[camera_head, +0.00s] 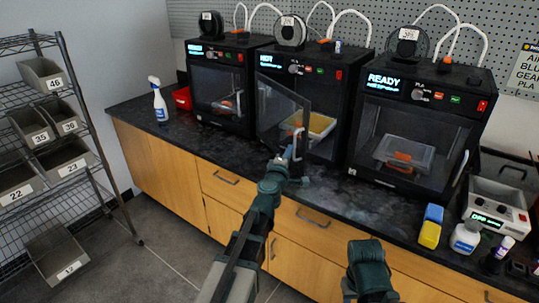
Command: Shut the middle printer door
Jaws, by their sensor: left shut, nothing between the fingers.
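The middle printer (338,85) is a black box on the counter with a lit display. Its clear, dark-framed door (279,108) stands partly open, hinged at the left and swung out toward me. A pale handle (298,140) is on the door's free right edge. My left gripper (292,152) is shut and empty, right by the lower part of this handle; I cannot tell whether it touches. A yellowish piece (320,125) shows inside the printer. My right arm shows at the bottom, but I cannot see its gripper.
Printers with closed doors stand at left (217,82) and right (412,125). A spray bottle (158,100) and red bin (182,97) are at the counter's left.

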